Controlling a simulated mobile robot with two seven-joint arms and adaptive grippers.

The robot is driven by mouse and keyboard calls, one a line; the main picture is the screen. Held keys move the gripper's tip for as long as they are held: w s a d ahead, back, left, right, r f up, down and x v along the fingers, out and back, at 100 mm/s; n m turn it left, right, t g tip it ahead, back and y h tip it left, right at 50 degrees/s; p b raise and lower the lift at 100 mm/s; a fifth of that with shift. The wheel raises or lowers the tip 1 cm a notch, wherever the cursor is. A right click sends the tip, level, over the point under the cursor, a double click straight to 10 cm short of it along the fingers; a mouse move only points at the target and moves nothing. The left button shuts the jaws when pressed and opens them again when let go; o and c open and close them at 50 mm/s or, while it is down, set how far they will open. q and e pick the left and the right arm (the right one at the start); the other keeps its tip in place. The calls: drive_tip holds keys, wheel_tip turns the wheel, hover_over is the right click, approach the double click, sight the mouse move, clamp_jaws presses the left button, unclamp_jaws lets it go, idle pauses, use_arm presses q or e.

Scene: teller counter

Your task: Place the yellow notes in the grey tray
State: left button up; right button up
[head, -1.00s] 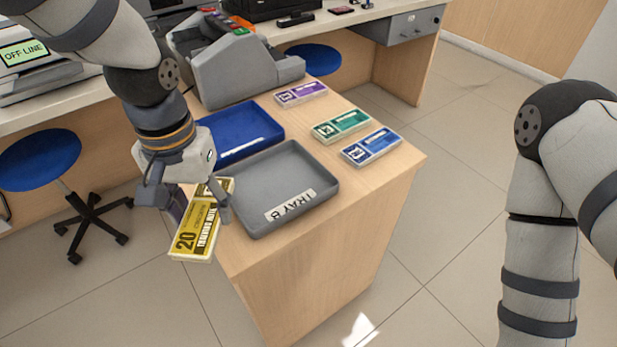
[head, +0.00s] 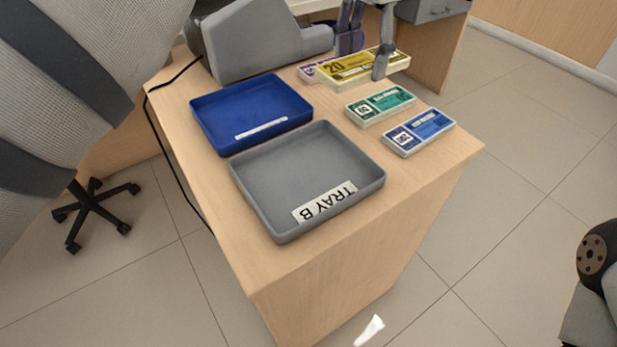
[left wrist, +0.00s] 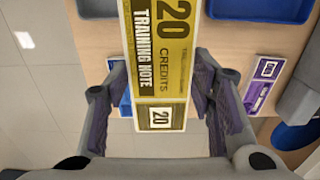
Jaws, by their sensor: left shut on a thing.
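The yellow notes (head: 350,68) are a flat bundle marked 20. My left gripper (head: 365,58) is shut on them and holds them at the back right of the counter, beyond the green notes. In the left wrist view the yellow notes (left wrist: 160,55) lie between the two fingers (left wrist: 160,110). The grey tray (head: 258,205), labelled TRAY B, sits empty on the near part of the counter, to the left of and nearer than the held notes. A corner of the grey tray (left wrist: 97,8) shows in the left wrist view. My right gripper is out of view.
An empty blue tray (head: 203,125) sits just behind the grey tray. Green notes (head: 380,104) and blue notes (head: 418,131) lie right of the trays. Purple notes (head: 308,73) are partly hidden by the held bundle. A grey machine (head: 255,40) stands at the back left.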

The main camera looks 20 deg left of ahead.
use_arm(q)
drive_tip(key=shift+s+r, duration=0.15)
drive_tip(key=shift+r, duration=0.1)
drive_tip(key=shift+s+a+p, duration=0.15)
drive_tip(key=shift+s+p, duration=0.15)
drive_tip(key=shift+p, duration=0.1)
drive_tip(key=s+a+f+p, duration=0.3)
drive_tip(key=s, duration=0.5)
hover_over(305, 178)
drive_tip(key=f, duration=0.6)
drive_tip(key=shift+w+d+f, duration=0.1)
drive_tip(key=shift+w+f, duration=0.1)
drive_tip(key=shift+f, duration=0.05)
drive_tip(key=f, duration=0.3)
drive_tip(key=shift+s, duration=0.3)
drive_tip(key=shift+w+f, duration=0.1)
drive_tip(key=shift+f, duration=0.3)
drive_tip(key=shift+r, duration=0.1)
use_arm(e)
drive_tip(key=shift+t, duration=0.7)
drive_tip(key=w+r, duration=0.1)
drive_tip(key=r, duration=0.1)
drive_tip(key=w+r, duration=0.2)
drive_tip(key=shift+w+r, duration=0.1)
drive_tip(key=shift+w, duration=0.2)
